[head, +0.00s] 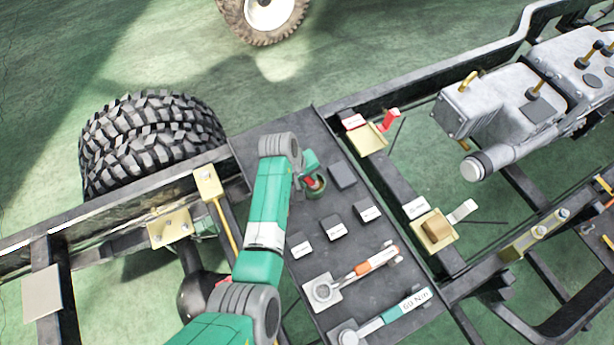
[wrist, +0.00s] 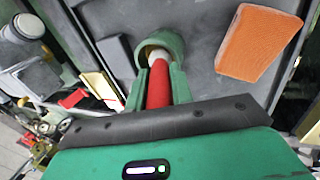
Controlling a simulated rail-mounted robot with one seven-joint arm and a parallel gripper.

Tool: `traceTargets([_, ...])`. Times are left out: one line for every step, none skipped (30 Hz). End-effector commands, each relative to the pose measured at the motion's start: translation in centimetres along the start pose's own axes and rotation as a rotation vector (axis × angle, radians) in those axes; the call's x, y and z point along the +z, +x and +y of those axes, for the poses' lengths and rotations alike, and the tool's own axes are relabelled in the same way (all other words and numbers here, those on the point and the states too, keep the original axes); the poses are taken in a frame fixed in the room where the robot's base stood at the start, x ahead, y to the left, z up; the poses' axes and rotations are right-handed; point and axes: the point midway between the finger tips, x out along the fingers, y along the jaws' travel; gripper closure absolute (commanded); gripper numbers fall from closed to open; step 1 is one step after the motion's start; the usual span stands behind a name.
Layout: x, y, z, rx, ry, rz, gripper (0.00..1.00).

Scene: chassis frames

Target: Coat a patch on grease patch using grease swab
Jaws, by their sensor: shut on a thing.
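My gripper (wrist: 159,88) is shut on the red handle of the grease swab (wrist: 158,85). The handle's white end section points into a round green cup (wrist: 163,42) on the dark tray; the swab's tip is hidden there. In the head view my gripper (head: 310,165) is over the tray's upper part, with a bit of the red handle (head: 309,182) showing beside the green cup (head: 317,191). I cannot tell which surface is the grease patch.
The dark tray (head: 325,255) also carries a dark block (head: 342,177), several small labelled blocks and two torque wrenches. An orange textured block (wrist: 258,40) lies right of the cup in the wrist view. Frame rails (head: 410,215), brass brackets and a grey engine (head: 530,90) stand around.

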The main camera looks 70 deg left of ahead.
Motion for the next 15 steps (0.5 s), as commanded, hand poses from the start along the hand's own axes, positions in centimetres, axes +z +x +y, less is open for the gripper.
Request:
traceTargets([0.06, 0.15, -0.12, -0.002, 0.000, -0.001, 1.00])
traceTargets([0.06, 0.16, -0.13, -0.002, 0.000, -0.001, 1.00])
traceTargets([0.06, 0.16, -0.13, -0.002, 0.000, -0.001, 1.00])
traceTargets([0.07, 0.17, -0.14, -0.002, 0.000, -0.001, 1.00])
traceTargets([0.07, 0.17, -0.14, -0.002, 0.000, -0.001, 1.00])
traceTargets([0.07, 0.18, -0.15, -0.002, 0.000, -0.001, 1.00])
traceTargets([0.08, 0.19, -0.15, -0.002, 0.000, -0.001, 1.00])
traceTargets([0.08, 0.19, -0.16, -0.002, 0.000, -0.001, 1.00])
traceTargets([0.08, 0.20, -0.16, -0.002, 0.000, -0.001, 1.00])
traceTargets([0.08, 0.20, -0.17, -0.003, 0.000, -0.001, 1.00])
traceTargets([0.08, 0.20, -0.17, -0.003, 0.000, -0.002, 1.00])
traceTargets([0.09, 0.18, -0.17, -0.003, 0.000, -0.002, 1.00])
traceTargets([0.08, 0.12, -0.15, -0.003, 0.000, -0.002, 1.00])
traceTargets([0.08, 0.01, -0.11, -0.003, 0.000, -0.002, 1.00])
traceTargets([0.08, -0.21, -0.02, -0.003, 0.000, -0.002, 1.00])
